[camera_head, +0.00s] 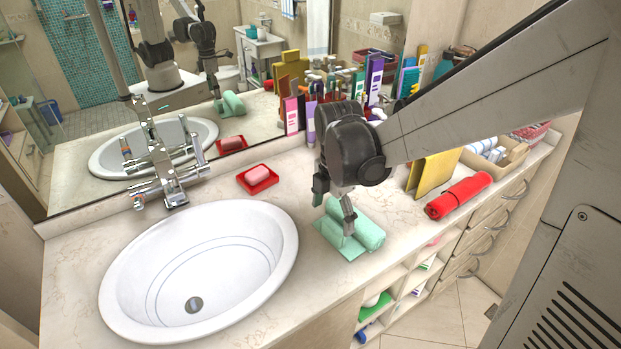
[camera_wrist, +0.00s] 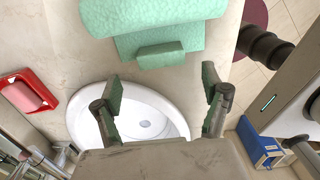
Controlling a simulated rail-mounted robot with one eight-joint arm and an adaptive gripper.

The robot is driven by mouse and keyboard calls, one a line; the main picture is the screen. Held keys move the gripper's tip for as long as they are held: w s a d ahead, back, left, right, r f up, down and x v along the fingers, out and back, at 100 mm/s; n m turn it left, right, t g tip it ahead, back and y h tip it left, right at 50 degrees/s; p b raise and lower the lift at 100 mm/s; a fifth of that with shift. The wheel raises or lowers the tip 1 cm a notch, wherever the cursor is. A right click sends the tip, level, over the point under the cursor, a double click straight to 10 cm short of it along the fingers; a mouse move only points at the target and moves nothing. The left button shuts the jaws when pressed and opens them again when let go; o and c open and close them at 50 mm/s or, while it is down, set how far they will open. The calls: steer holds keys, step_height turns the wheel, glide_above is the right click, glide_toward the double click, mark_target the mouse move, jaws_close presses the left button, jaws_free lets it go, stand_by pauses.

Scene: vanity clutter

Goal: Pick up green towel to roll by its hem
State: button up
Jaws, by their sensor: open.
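The green towel (camera_head: 362,228) lies on the counter to the right of the sink, mostly rolled, with a flat flap of cloth along its near left side. My gripper (camera_head: 333,214) is open above the towel's left side, and part of the towel is hidden behind its fingers. In the wrist view the towel (camera_wrist: 160,20) is at the top, with a raised hem (camera_wrist: 161,55) below the roll. The two fingertips of my gripper (camera_wrist: 162,88) are spread apart with nothing between them, and the sink shows beyond them.
The white sink (camera_head: 200,262) is left of the towel. A red soap dish (camera_head: 258,182) holds pink soap. A red rolled towel (camera_head: 458,195) lies to the right. Bottles and boxes (camera_head: 320,95) crowd the back by the mirror. The counter's front edge is close to the green towel.

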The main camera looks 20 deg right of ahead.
mark_target(334, 228)
steer(key=shift+d+f, duration=0.15)
steer(key=shift+f, duration=1.55)
steer(key=shift+d+f, duration=0.1)
steer(key=shift+f, duration=1.6)
steer(key=shift+c, duration=0.5)
steer(key=c, duration=1.3)
steer(key=shift+r, duration=0.2)
